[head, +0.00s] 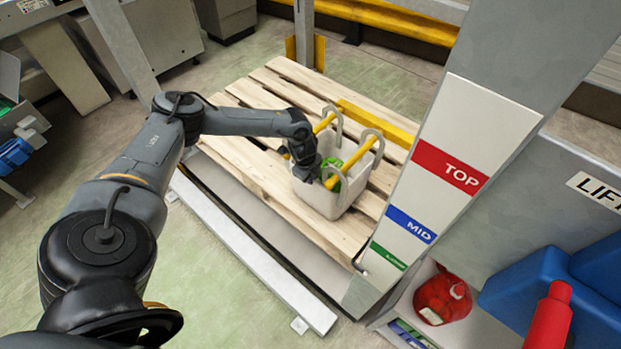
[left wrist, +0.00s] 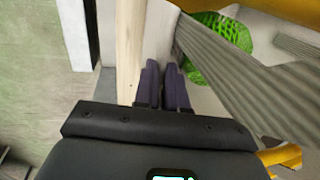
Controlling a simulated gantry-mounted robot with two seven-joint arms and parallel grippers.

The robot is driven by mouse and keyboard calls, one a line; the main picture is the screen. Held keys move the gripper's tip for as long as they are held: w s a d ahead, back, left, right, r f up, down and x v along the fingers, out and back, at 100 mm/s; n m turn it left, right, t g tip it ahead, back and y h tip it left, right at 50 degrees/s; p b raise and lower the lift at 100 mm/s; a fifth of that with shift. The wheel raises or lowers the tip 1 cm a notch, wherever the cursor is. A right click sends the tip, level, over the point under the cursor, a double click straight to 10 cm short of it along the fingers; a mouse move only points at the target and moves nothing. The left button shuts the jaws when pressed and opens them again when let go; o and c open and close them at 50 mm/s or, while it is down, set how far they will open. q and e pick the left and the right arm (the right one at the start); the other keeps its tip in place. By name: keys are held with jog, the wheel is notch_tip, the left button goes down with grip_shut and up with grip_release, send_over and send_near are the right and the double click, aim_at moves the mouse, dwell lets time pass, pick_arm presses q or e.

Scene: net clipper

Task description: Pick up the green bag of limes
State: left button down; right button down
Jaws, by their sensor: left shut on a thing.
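The green net bag of limes (head: 333,168) lies inside a white bin (head: 320,200) with yellow bars and pale curved handles, on a wooden pallet. In the left wrist view the green net (left wrist: 212,50) shows at the upper right, partly covered by a grey ribbed band (left wrist: 235,75). My left gripper (head: 307,172) is at the bin's left side. In the left wrist view its dark fingers (left wrist: 163,85) are close together, apart from the green net. They appear shut on the bin's wall, though the contact is partly hidden. My right gripper is not in view.
The wooden pallet (head: 262,183) has bare planks around the bin. A post with TOP and MID labels (head: 440,180) stands at the right. A red net bag (head: 442,299) sits on a low shelf beside it. A yellow beam (head: 378,123) lies behind the bin.

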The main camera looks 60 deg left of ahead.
pick_arm(q)
jog(key=shift+w+r, duration=0.1)
jog(key=shift+w, duration=0.05)
jog(key=c, duration=1.2)
grip_release()
